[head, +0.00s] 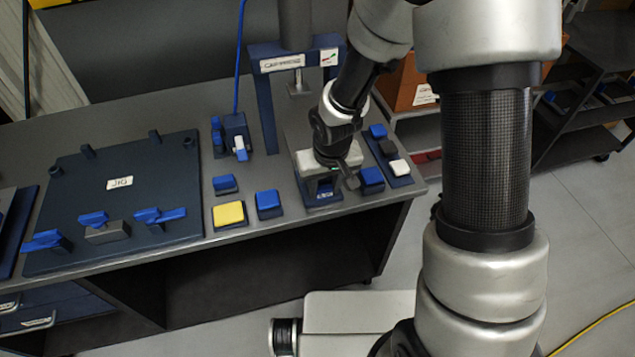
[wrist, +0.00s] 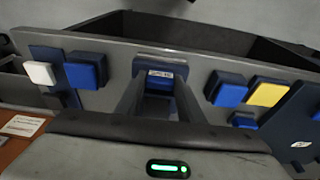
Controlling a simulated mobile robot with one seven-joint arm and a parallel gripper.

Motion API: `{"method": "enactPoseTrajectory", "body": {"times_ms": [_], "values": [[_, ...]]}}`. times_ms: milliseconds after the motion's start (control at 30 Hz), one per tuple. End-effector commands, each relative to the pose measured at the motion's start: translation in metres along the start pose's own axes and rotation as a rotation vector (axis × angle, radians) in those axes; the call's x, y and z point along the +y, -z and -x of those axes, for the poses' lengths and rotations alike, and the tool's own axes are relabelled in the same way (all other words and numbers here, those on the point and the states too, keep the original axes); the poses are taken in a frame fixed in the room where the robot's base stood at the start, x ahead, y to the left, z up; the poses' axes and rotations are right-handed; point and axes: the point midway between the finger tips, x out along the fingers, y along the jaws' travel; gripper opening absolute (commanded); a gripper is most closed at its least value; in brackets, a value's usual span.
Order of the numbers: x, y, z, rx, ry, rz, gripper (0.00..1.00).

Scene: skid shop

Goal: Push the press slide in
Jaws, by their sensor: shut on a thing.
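The press (head: 265,95) is a dark blue frame with a label across its top, standing at the back of the bench, its grey ram hanging above. The press slide (head: 322,190) is a dark blue block with a pale grey top at the bench's front edge. My gripper (head: 335,179) is over the slide and shut on it; the arm hides part of the slide and the bed behind. In the wrist view the two fingers (wrist: 158,98) stand either side of the slide's blue labelled front (wrist: 160,78). The exact finger contact is hard to see.
A yellow button (head: 229,214) and a blue button (head: 269,204) are left of the slide. A panel (head: 402,182) with several blocks is close on its right. A large jig plate (head: 110,200) with blue clamps lies left. An orange box (head: 405,85) stands behind.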

Motion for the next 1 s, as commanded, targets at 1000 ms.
{"method": "enactPoseTrajectory", "body": {"times_ms": [1000], "values": [[0.0,0.04,-0.008,0.002,0.001,0.0,0.18]]}}
